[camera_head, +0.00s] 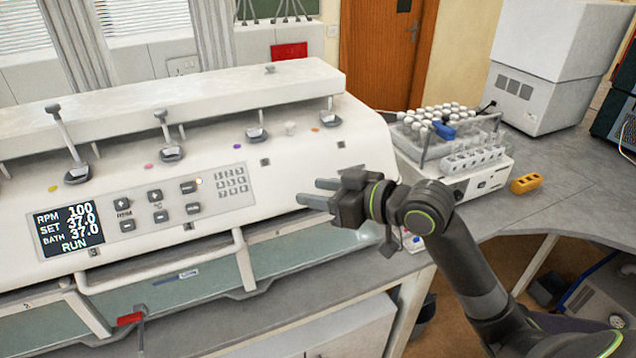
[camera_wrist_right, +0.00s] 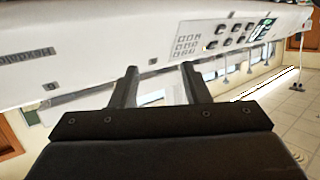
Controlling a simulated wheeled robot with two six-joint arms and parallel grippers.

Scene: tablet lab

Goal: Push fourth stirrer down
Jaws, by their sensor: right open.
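The white machine (camera_head: 290,85) has a row of grey stirrer heads on its sloped top. From the left, the fully visible ones are the first (camera_head: 78,172), second (camera_head: 171,153), third (camera_head: 257,134) and fourth (camera_head: 330,119), beside an orange dot. Another may be cut off at the left edge, so the numbering is uncertain. Thin stems rise from several heads. My right gripper (camera_head: 314,193) is open and empty in front of the panel, right of the keypad and below the rightmost head. The right wrist view shows its spread fingers (camera_wrist_right: 160,85) near the front panel. My left gripper is not in view.
A display (camera_head: 68,230) reads RPM 100, 37.0, RUN. A keypad (camera_head: 232,181) is on the panel, with a white rail (camera_head: 165,262) below.

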